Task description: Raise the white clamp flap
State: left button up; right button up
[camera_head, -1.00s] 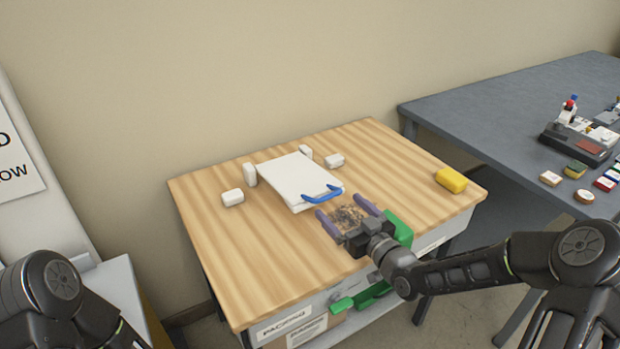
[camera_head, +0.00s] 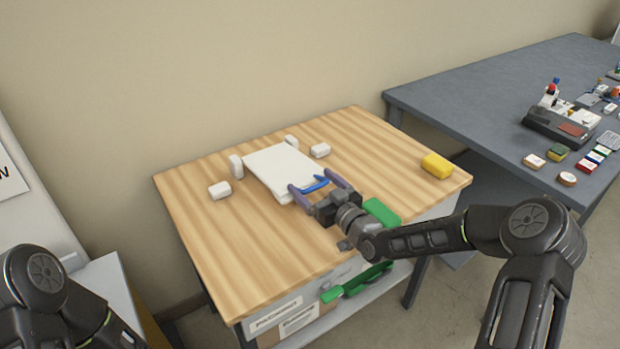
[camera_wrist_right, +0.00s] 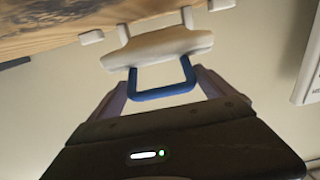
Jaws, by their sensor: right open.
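The white clamp flap (camera_head: 278,168) lies flat on the wooden table top, with a blue handle (camera_head: 314,184) on its near edge. My right gripper (camera_head: 318,182) is open at that edge, one purple finger on each side of the blue handle. In the right wrist view the blue handle (camera_wrist_right: 162,94) shows between the two fingers, in front of the white flap (camera_wrist_right: 158,48). Whether a finger touches the handle I cannot tell. My left arm shows at the lower left of the head view, but its gripper is not visible.
Small white blocks (camera_head: 219,190) stand around the flap. A yellow block (camera_head: 436,165) sits at the table's right side. A green block (camera_head: 381,212) is beside my right wrist, and a green handle (camera_head: 358,282) is on the table's front. A grey table (camera_head: 470,95) with several small items stands right.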

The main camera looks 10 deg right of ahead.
jog(key=shift+x, duration=0.85)
jog(key=shift+c, duration=0.5)
